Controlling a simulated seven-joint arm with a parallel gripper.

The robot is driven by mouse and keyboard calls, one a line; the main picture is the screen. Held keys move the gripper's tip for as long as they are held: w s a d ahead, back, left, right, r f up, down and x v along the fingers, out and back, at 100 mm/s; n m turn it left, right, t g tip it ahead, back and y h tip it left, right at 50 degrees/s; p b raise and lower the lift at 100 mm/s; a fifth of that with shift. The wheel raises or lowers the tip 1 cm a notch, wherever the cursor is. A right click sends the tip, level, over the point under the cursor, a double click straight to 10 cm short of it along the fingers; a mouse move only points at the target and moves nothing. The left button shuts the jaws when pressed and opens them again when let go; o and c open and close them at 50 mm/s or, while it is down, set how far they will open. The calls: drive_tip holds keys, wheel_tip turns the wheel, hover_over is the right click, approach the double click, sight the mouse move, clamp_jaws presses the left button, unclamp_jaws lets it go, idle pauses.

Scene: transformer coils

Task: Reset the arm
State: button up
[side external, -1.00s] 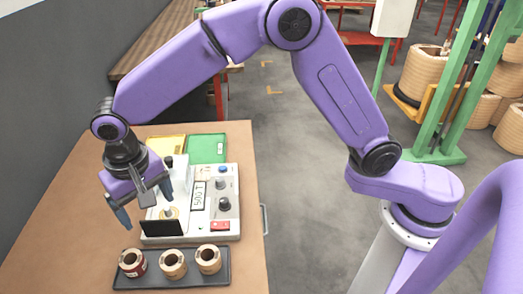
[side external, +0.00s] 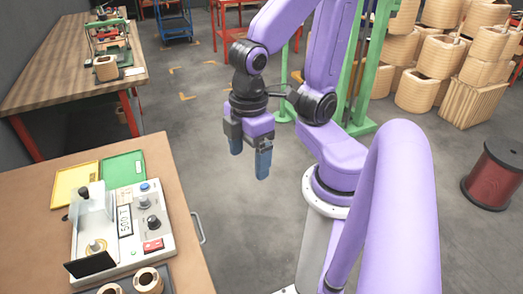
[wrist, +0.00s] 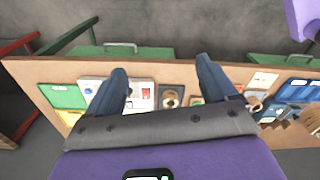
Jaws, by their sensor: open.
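My arm is purple, and in the side view it is folded back close to its own base. My gripper (side external: 249,158) hangs over the grey floor to the right of the workbench (side external: 45,225), pointing down. Its two blue fingers are apart with nothing between them. In the wrist view my gripper (wrist: 161,70) also shows open and empty, with the bench (wrist: 205,73) some way off beyond the fingers.
A white testing machine (side external: 125,235) stands on the bench, with yellow (side external: 75,184) and green (side external: 123,169) trays behind it. Coils (side external: 148,281) sit in front, cut off by the frame. A wire spool (side external: 495,185) and stacked coils (side external: 415,90) stand on the right.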

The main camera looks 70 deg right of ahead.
drive_tip(key=shift+s+d+f+n, duration=0.25)
drive_tip(key=shift+s+d+n, duration=0.25)
drive_tip(key=shift+s+d, duration=0.6)
idle(0.6)
